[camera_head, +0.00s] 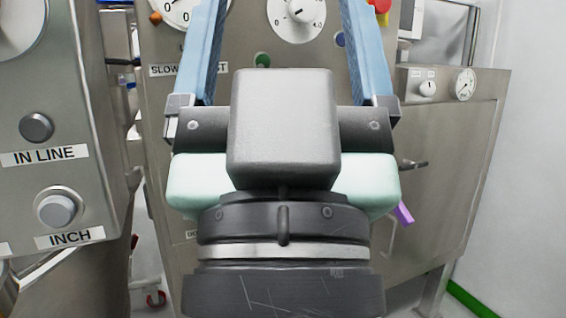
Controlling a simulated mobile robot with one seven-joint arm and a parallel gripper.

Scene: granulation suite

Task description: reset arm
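My gripper (287,68) fills the middle of the head view, seen from behind. Its two blue fingers stand wide apart at the left and right of the dark grey body and reach up toward the top edge. A dial on the panel shows between them, and I see nothing held there. The very ends of the fingers are at or beyond the top edge of the picture. The gripper body and wrist hide the middle of the machine panel.
A steel control panel (160,110) with dials stands behind my gripper. A nearer box (50,130) at left carries IN LINE (36,127) and INCH (56,208) buttons. A smaller gauge panel (446,84) is at right. A white wall (530,160) closes the right side.

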